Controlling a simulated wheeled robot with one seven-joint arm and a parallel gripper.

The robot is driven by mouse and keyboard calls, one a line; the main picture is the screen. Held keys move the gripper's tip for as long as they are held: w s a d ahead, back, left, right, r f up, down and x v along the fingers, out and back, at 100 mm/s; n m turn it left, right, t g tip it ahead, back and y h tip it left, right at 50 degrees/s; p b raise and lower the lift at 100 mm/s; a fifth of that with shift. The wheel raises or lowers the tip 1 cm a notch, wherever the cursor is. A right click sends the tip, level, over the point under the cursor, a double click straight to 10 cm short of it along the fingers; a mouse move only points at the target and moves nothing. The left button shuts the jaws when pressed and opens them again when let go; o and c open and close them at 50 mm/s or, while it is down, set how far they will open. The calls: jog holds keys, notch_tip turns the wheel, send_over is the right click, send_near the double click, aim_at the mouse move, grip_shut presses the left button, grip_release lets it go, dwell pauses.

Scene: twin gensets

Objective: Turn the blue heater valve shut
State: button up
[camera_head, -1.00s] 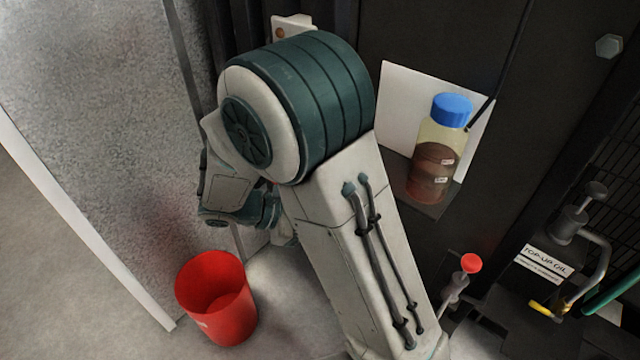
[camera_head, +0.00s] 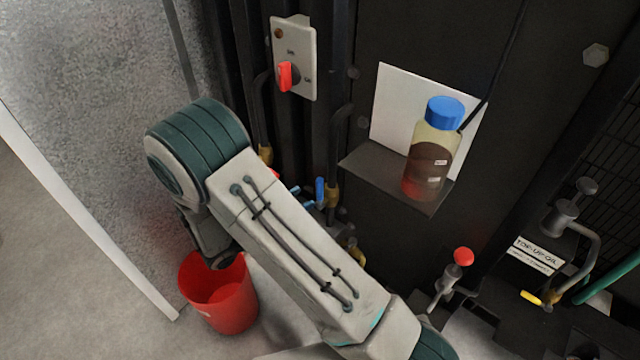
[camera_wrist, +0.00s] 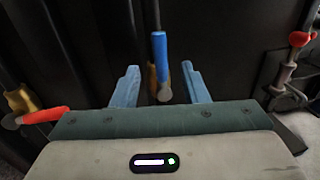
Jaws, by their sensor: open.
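The blue valve handle (camera_head: 320,192) stands upright beside a brass-yellow valve body (camera_head: 332,196) on a dark vertical pipe. It looks roughly in line with the pipe. In the wrist view the blue handle (camera_wrist: 160,62) shows between the two light-blue fingers of my gripper (camera_wrist: 161,72), with a gap on each side. My gripper is open and holds nothing. In the head view only my gripper's fingertips (camera_head: 301,197) show, just left of the handle; my arm hides the rest. Whether the handle is deep between the fingers is hard to tell.
A red valve handle (camera_wrist: 45,115) lies close to my gripper's left side. A switch box (camera_head: 293,60) with a red knob is above. A shelf (camera_head: 362,177) with a blue-capped bottle (camera_head: 432,150) is to the right. A red bucket (camera_head: 222,295) stands on the floor.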

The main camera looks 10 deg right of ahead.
aim_at(320, 188)
jog(key=p+x, duration=0.1)
jog(key=x, duration=0.6)
grip_shut()
